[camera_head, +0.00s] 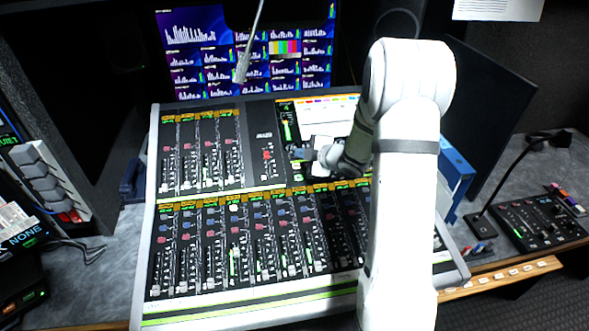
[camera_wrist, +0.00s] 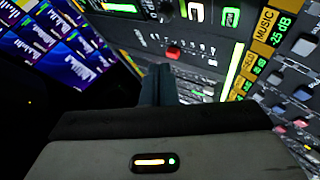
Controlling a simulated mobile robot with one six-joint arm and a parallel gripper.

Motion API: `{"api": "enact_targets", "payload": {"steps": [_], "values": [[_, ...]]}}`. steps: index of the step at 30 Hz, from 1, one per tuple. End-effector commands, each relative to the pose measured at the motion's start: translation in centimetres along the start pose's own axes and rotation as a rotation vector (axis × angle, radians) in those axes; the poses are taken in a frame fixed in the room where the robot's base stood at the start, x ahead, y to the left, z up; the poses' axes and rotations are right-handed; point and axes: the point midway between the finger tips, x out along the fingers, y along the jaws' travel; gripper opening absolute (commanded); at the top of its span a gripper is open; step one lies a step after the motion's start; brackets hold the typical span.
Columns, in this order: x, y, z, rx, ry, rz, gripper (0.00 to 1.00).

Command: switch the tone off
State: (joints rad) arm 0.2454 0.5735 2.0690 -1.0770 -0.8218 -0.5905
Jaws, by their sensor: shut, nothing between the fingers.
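The mixing console (camera_head: 250,190) fills the middle of the head view. No label for the tone can be read. A red button (camera_head: 267,155) sits on its upper middle panel; the red button also shows in the wrist view (camera_wrist: 173,53), just beyond the fingers. Lit green buttons (camera_wrist: 231,17) are farther up the panel in that view. My gripper (camera_head: 304,154) is shut and empty, over the upper console to the right of the red button. Its fingers also show in the wrist view (camera_wrist: 158,78); I cannot tell whether they touch the panel. My arm hides the console's right part.
A monitor wall (camera_head: 240,50) with audio bars and one colour-bar tile stands behind the console. A thin gooseneck microphone (camera_head: 243,65) hangs in front of it. A blue binder (camera_head: 455,170) and a small control box (camera_head: 540,222) are at the right. Fader rows lie below my gripper.

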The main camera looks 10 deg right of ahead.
Motion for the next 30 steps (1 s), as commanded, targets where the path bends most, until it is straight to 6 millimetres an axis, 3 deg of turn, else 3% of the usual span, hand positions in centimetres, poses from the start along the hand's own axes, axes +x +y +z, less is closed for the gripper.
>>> {"api": "enact_targets", "payload": {"steps": [3, 12, 30], "values": [[1.5, -1.4, 1.1, 0.0, 0.001, -0.002, 0.0], [3.9, -3.0, 2.8, -0.001, 0.001, 0.0, 0.0], [4.3, -3.1, 3.0, -0.001, 0.002, -0.001, 0.0]]}}
